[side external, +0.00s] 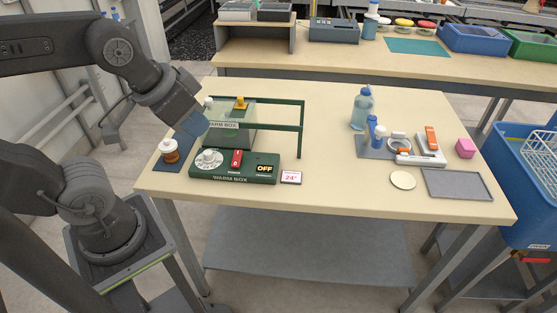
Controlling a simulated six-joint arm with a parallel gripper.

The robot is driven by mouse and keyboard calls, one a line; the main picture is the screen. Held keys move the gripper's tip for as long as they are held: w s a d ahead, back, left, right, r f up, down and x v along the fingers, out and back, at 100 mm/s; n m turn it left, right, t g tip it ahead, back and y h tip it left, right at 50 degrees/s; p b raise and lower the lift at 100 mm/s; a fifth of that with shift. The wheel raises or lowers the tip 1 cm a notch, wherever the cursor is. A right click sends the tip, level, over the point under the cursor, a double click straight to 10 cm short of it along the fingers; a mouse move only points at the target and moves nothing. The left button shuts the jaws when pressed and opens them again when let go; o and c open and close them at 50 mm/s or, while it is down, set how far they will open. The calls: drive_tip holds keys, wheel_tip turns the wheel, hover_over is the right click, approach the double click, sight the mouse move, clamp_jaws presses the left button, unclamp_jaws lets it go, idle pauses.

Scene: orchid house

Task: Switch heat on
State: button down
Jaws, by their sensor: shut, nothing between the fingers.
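The green WARM BOX control panel (230,179) lies at the front left of the table. It carries a white dial (208,158), a red rocker switch (237,158) with white marks, and a small display (264,168) reading OFF. Which side of the switch is pressed is too small to tell. The clear warm box (238,138) with its green frame stands behind the panel. My gripper (194,125) is shut and empty, pointing down above and behind the dial, to the left of the switch and apart from it. It partly covers the box's left side.
A brown-and-white jar (169,151) stands on a dark mat left of the panel. A small 24° card (291,177) lies to the panel's right. Bottles, a white-and-orange device (424,150) and a grey tray (457,184) are farther right. The table's middle is clear.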

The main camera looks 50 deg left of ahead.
drive_tip(key=n+g+y, duration=0.2)
drive_tip(key=n+g, duration=0.2)
drive_tip(key=n, duration=0.5)
hover_over(238, 152)
drive_tip(key=s+d, duration=0.2)
drive_tip(key=s+d+x, duration=0.1)
drive_tip(key=d+x, duration=0.1)
drive_tip(key=x, duration=0.7)
drive_tip(key=shift+s+f, duration=0.3)
drive_tip(key=x, duration=1.4)
drive_tip(key=shift+d, duration=0.2)
drive_tip(key=shift+f, duration=0.1)
